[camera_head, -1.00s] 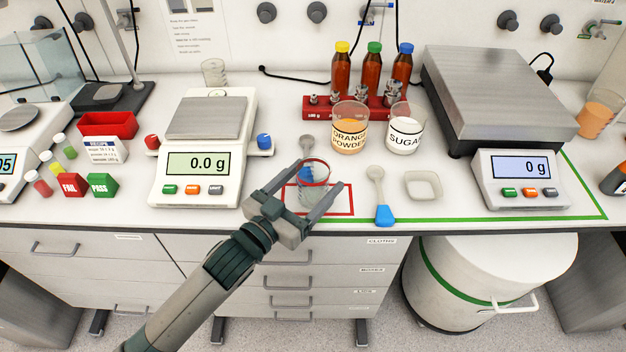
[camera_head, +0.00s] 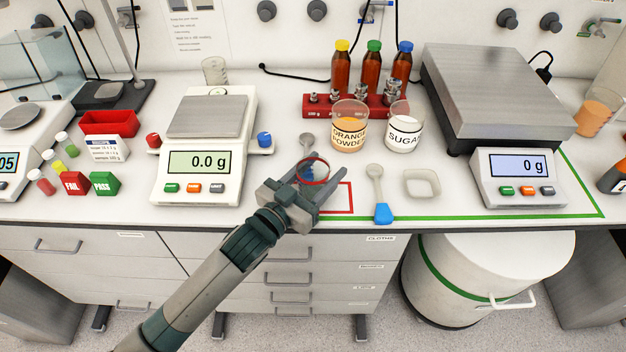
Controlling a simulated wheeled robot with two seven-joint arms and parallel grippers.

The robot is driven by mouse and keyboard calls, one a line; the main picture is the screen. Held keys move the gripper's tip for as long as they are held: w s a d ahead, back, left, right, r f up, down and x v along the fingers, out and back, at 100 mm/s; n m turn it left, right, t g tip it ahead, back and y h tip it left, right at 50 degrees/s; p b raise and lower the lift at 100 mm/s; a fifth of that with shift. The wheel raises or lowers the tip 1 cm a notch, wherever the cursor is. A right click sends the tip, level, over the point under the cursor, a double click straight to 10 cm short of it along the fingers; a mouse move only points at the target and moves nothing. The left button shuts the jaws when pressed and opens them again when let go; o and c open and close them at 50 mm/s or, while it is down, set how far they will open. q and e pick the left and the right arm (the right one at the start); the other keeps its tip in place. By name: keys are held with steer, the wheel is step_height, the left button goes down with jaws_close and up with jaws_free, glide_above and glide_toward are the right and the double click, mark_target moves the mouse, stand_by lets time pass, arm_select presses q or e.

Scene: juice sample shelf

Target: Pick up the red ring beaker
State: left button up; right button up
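The red ring beaker (camera_head: 314,171) is a small clear beaker with a red band near its rim. It stands upright at the front of the bench, by the red outlined square. My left gripper (camera_head: 312,181) reaches in from the front, with one finger on each side of the beaker. Its fingers are drawn in to about the beaker's width and appear to touch its sides; they hide its lower part. The beaker shows no clear lift off the bench. My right gripper is not in view.
To the right are a blue-handled spoon (camera_head: 382,212) and a square dish (camera_head: 421,183). A balance (camera_head: 197,163) stands to the left.

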arm_select(q)
steer(key=c, duration=0.3)
steer(key=shift+r, duration=0.1)
